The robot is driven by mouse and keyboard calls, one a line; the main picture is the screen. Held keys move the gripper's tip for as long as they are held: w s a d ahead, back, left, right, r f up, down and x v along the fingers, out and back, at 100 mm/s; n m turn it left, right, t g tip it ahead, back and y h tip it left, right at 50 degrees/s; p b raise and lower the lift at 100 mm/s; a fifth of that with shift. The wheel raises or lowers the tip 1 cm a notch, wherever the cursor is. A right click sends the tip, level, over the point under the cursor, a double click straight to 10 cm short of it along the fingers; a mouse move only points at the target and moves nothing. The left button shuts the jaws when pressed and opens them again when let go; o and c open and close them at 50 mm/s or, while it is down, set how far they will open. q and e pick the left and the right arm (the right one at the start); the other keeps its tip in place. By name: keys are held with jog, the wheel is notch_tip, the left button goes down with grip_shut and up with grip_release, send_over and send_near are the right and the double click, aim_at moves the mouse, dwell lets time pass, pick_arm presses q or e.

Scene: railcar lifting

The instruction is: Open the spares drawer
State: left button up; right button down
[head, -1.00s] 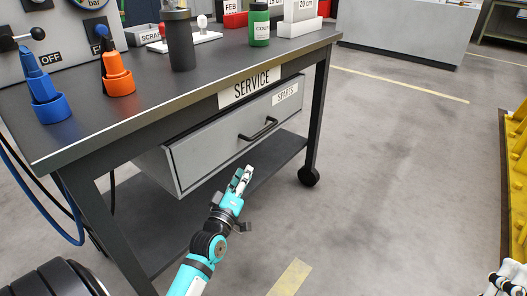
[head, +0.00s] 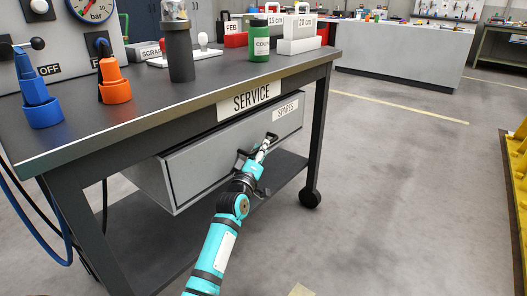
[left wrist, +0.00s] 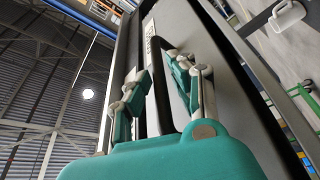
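The spares drawer (head: 225,150) is a grey box with a "SPARES" label under the service bench top (head: 215,85). In the left wrist view, the two fingers of my left gripper (left wrist: 160,78) stand apart on either side of the dark handle (left wrist: 165,52). Contact is not clear. My right gripper is not in view.
The bench top holds a blue holder (head: 40,105), an orange holder (head: 114,85), a dark cylinder (head: 180,50) and a green bottle (head: 259,40). A lower shelf (head: 150,235) and a wheeled leg (head: 311,198) are below.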

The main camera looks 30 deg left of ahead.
pick_arm(q)
jog(key=shift+x, duration=0.9)
jog(key=shift+c, duration=0.3)
grip_shut()
